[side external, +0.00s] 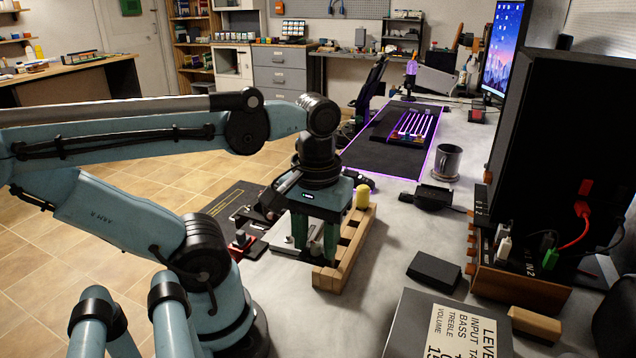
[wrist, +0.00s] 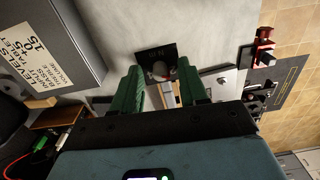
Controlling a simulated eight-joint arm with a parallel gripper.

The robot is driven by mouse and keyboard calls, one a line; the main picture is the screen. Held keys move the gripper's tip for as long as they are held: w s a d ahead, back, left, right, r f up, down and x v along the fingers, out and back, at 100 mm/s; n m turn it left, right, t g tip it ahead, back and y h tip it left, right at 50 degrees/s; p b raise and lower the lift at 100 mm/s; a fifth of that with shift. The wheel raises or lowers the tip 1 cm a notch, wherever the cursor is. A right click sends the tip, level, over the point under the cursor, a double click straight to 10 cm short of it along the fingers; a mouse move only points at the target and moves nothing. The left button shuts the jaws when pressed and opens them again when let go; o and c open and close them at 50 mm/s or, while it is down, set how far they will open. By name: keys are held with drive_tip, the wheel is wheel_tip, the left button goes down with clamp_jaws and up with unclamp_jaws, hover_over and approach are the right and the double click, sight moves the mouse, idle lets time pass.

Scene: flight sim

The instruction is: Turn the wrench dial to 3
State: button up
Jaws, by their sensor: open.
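A dark square plate (wrist: 155,52) with faint light markings shows in the wrist view. A round grey dial (wrist: 158,70) with a small red mark sits at its lower edge. The numbers around it are too small to read. My gripper (wrist: 160,66) has its two green fingers apart, one on each side of the dial, with nothing clamped between them. I cannot tell whether either finger touches the dial. In the side view my gripper (side external: 314,250) points down at the worktop beside a slatted wooden rack (side external: 352,252), and the dial cannot be made out there.
A yellow cylinder (side external: 362,196) stands at the rack's far end. A red-and-black fixture (side external: 240,240) and a metal plate (wrist: 222,82) lie nearby. A dark box (side external: 434,270), a labelled panel (side external: 440,330) and a mug (side external: 447,161) are to the right.

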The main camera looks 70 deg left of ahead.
drive_tip(key=shift+c, duration=0.3)
clamp_jaws()
drive_tip(key=shift+m, duration=0.7)
drive_tip(key=m, duration=0.4)
drive_tip(key=shift+m, duration=0.4)
drive_tip(key=m, duration=0.5)
drive_tip(key=shift+m, duration=0.4)
drive_tip(key=shift+o, duration=0.3)
unclamp_jaws()
